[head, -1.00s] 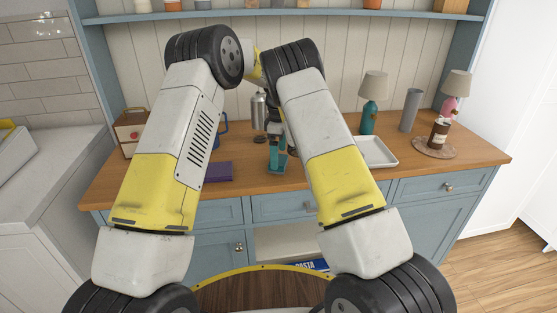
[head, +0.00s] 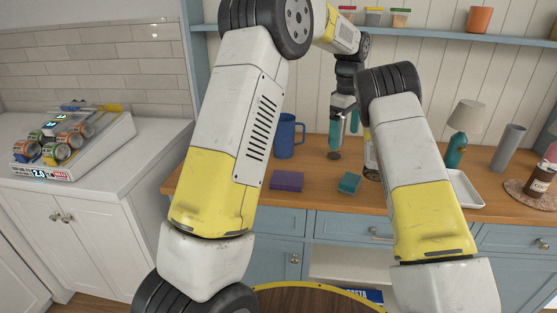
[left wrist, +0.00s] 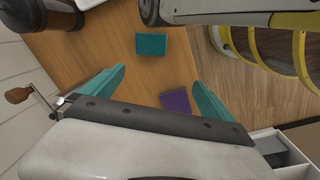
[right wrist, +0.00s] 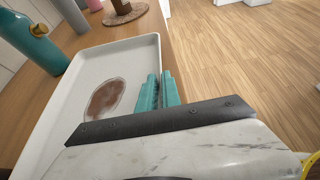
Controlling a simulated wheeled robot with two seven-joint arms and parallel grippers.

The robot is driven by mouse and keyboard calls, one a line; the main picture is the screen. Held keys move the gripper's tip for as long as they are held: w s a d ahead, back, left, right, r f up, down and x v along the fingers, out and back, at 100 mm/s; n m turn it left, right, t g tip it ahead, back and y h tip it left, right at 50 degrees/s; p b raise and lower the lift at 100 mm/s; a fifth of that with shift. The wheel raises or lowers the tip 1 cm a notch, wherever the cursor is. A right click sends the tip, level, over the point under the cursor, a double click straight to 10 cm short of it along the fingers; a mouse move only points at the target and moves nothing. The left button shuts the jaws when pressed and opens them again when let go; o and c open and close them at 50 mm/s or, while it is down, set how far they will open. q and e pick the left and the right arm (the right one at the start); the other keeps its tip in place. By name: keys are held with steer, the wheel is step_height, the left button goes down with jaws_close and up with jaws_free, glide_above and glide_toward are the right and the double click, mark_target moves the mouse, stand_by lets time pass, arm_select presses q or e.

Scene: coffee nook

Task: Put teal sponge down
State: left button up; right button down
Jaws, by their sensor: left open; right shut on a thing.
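The teal sponge (head: 349,183) lies flat on the wooden counter near its front edge, right of the purple sponge (head: 287,180). Both also show in the left wrist view, teal (left wrist: 151,44) and purple (left wrist: 176,101). My left gripper (head: 344,136) is open and empty, raised above the counter behind the teal sponge and apart from it. Its spread teal fingers show in the left wrist view (left wrist: 158,92). My right gripper (right wrist: 157,88) is shut at the rim of the white tray (right wrist: 70,85); its fingers hide the gripped part. In the head view my right arm hides this gripper.
A blue mug (head: 285,136) stands behind the purple sponge. A teal-based lamp (head: 456,150), a grey cylinder (head: 508,147) and a jar on a round mat stand right. The tray holds a brown stain (right wrist: 104,98). A can rack (head: 70,140) sits on the left counter.

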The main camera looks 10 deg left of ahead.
arm_select(q)
steer(key=s+a+r+m+t+h, duration=0.1)
steer(key=s+a+r+m, duration=0.2)
steer(key=s+a+r, duration=0.3)
steer(key=s+a+r+m+t, duration=0.25)
steer(key=s+a+r, duration=0.25)
steer(key=s, duration=0.3)
steer(key=s+a+f+m+t, duration=0.1)
steer(key=s+a+f+m, duration=0.1)
steer(key=s, duration=0.7)
steer(key=s+a+f+m+t, duration=0.1)
steer(key=s+a+m, duration=0.2)
steer(key=s, duration=0.6)
steer(key=shift+s+a+f+m+h, duration=0.3)
steer(key=shift+a+f+m, duration=0.1)
steer(key=shift+m, duration=0.75)
